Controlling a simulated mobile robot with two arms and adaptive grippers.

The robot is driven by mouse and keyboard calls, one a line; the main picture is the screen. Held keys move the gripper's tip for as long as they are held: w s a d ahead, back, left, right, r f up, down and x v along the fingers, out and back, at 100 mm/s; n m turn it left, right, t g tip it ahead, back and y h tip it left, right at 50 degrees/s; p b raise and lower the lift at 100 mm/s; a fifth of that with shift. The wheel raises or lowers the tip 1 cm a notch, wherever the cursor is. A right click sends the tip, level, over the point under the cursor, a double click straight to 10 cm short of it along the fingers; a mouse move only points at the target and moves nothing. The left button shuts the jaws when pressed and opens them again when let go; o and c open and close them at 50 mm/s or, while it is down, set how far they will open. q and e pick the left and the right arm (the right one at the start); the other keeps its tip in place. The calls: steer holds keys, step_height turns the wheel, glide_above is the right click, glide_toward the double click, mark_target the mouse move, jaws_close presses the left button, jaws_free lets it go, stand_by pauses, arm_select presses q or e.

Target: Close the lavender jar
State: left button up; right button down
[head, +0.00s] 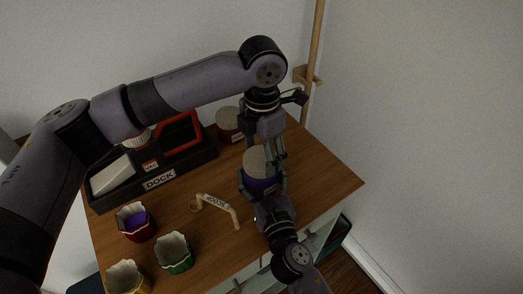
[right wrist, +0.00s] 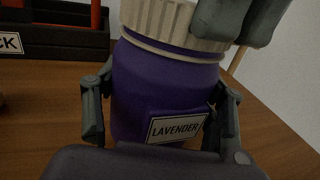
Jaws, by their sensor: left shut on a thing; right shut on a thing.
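The lavender jar (head: 262,187) is purple and stands upright near the right part of the wooden desk; its LAVENDER label shows in the right wrist view (right wrist: 176,128). My right gripper (head: 263,182) is shut around the jar body from the front, one finger on each side.
A black dock tray (head: 190,170) with a red-handled device stands at the back left. Another lidded jar (head: 229,125) stands behind. A cream scoop (head: 222,204) lies left of the jar. Red (head: 136,229), green (head: 174,255) and yellow (head: 128,279) cups stand front left.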

arm_select(q)
steer(key=o, duration=0.8)
steer(key=shift+r, duration=2.3)
steer(key=shift+c, duration=0.2)
